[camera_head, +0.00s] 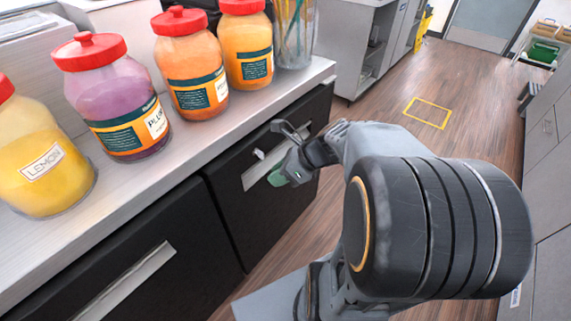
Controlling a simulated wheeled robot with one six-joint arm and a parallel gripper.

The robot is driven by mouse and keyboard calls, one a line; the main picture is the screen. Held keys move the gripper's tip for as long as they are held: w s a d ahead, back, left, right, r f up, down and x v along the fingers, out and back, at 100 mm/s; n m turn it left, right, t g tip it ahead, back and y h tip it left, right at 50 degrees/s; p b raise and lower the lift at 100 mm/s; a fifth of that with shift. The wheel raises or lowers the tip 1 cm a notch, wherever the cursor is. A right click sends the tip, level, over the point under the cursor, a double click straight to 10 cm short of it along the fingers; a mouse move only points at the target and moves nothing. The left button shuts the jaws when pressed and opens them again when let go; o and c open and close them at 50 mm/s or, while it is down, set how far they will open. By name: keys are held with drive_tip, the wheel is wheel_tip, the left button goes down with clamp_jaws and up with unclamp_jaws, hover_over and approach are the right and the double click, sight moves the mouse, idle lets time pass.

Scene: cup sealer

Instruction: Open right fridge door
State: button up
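The right fridge door (235,205) is a dark panel under the counter, and it looks shut. Its pale bar handle (252,176) runs along the upper part of the door. My gripper (277,160) is at the handle's right part, with a dark finger, a small white piece and a green piece showing close to it. I cannot tell whether the fingers touch the handle or how far apart they are. The left fridge door (170,245), also dark with a pale handle (125,285), looks shut.
On the counter (205,140) above stand red-lidded jars: a yellow one (40,165), a purple one (112,95) and two orange ones (190,70). A clear container (295,35) holds straws. Wooden floor with a yellow outline (427,113) is clear behind. Grey cabinets (548,140) line the right.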

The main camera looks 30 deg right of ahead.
drive_tip(key=w+d+f+m+t+y+b, duration=0.1)
drive_tip(key=w+d+f+m+t+b, duration=0.35)
drive_tip(key=m, duration=0.55)
drive_tip(key=m+t+h+b, duration=0.2)
drive_tip(key=m+t+b, duration=0.4)
drive_tip(key=m, duration=0.6)
approach(283, 149)
drive_tip(key=shift+g, duration=0.45)
drive_tip(key=w+a+r, duration=0.1)
drive_tip(key=a, duration=0.1)
drive_tip(key=w+a+r, duration=0.1)
drive_tip(key=w+a, duration=0.1)
drive_tip(key=w+a+r+b, duration=0.1)
drive_tip(key=w+a, duration=0.1)
drive_tip(key=shift+r, duration=0.15)
drive_tip(key=shift+c, duration=0.3)
clamp_jaws()
